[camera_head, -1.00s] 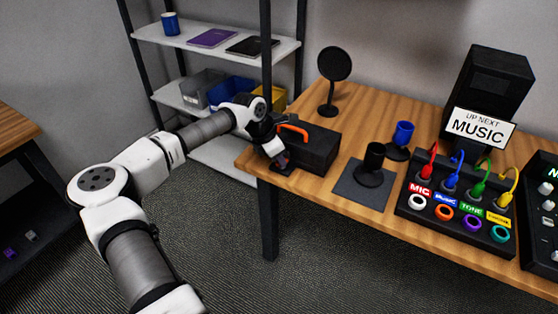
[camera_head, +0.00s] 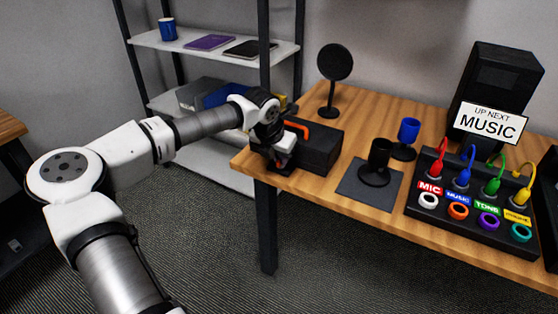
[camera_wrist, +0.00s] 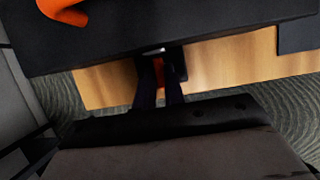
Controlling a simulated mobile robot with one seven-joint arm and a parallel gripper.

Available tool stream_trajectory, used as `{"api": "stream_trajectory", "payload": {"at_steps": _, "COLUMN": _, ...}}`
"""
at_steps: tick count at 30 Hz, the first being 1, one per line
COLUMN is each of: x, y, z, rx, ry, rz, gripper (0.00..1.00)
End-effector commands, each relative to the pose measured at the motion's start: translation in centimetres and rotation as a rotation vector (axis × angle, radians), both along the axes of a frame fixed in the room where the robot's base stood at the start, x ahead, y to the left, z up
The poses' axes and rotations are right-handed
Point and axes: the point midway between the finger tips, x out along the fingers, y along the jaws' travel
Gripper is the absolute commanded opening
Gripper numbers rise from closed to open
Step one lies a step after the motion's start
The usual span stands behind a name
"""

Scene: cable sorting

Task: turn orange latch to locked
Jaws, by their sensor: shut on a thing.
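A black case (camera_head: 318,150) with an orange handle (camera_head: 296,131) on top stands at the left end of the wooden desk. The handle also shows at the top left of the wrist view (camera_wrist: 64,10). My gripper (camera_head: 283,163) is at the case's near front side. In the wrist view, its two dark fingers (camera_wrist: 160,76) reach the case's edge, close together. A small orange-red piece, the orange latch (camera_wrist: 181,70), shows at the fingers and is mostly hidden by them. My gripper is shut on it. The latch's exact angle cannot be told.
A cable panel (camera_head: 470,222) stands farther right. A shelf rack (camera_head: 215,42) is behind my arm.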

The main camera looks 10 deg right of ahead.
Motion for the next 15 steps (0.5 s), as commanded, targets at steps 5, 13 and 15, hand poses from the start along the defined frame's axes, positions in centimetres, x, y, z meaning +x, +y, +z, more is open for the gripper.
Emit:
{"api": "stream_trajectory", "payload": {"at_steps": 5, "x": -0.04, "y": -0.02, "z": 0.04, "rx": 0.0, "ry": 0.001, "rz": 0.009, "gripper": 0.0}}
{"api": "stream_trajectory", "payload": {"at_steps": 13, "x": -0.02, "y": -0.02, "z": 0.06, "rx": 0.0, "ry": 0.001, "rz": 0.009, "gripper": 0.0}}
{"api": "stream_trajectory", "payload": {"at_steps": 15, "x": -0.02, "y": -0.02, "z": 0.06, "rx": 0.0, "ry": 0.001, "rz": 0.009, "gripper": 0.2}}
